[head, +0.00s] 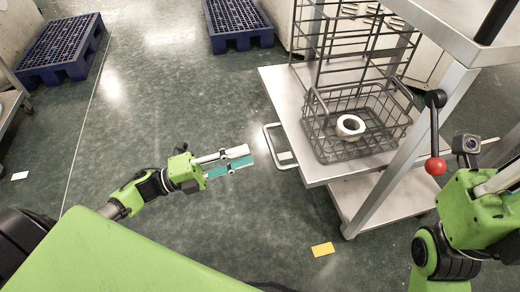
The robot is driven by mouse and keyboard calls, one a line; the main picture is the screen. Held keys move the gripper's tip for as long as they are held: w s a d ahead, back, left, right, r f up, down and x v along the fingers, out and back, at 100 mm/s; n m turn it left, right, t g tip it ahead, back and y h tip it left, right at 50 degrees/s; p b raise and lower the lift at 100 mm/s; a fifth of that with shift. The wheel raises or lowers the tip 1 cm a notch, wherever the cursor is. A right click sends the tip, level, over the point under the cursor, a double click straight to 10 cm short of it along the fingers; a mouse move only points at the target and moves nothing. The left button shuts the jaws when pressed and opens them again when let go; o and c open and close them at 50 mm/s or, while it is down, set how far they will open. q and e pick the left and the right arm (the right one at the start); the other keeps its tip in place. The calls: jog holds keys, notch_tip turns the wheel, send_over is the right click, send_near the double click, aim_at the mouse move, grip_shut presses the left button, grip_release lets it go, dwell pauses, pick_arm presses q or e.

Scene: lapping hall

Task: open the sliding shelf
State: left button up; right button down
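The sliding shelf (284,92) is a pale metal plate in a metal frame at the right of the head view. A looped metal handle (268,140) sticks out from its left edge. My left gripper (250,156) is left of the handle, pointing at it, with a small gap in the picture. Its grey finger and teal-padded finger look slightly apart, with nothing between them. Whether the handle and fingers are at the same height is hard to tell. My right arm shows at the right edge, but its fingers cannot be made out.
A wire basket (322,146) with a white ring (350,126) stands on the shelf, beside a taller wire rack (335,72). A lever with a red knob (435,166) is near the right post. Blue pallets (62,45) lie farther back. The floor around my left gripper is clear.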

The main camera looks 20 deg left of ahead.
pick_arm(q)
jog(key=v, duration=0.3)
jog(key=shift+s+a, duration=0.2)
jog(key=shift+a, duration=0.05)
dwell(0.4)
